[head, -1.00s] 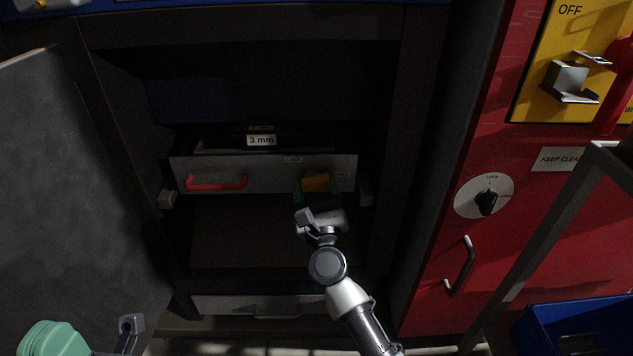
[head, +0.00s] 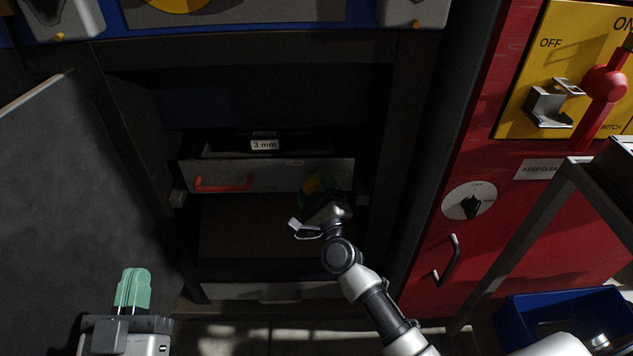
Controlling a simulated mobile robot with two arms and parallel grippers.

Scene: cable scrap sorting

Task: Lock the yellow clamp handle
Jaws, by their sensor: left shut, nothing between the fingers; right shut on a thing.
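The yellow clamp handle (head: 312,183) is at the right part of the grey drawer front inside the dark cabinet. My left gripper (head: 134,273) is shut and empty at the lower left, green fingertips up, well away from the clamp.
The drawer has a red handle (head: 223,184) and a "3 mm" tag (head: 264,145). An open grey door (head: 60,190) stands at the left. A red panel (head: 500,225) with a knob (head: 470,205) is at the right, and a blue bin (head: 560,309) is at the lower right.

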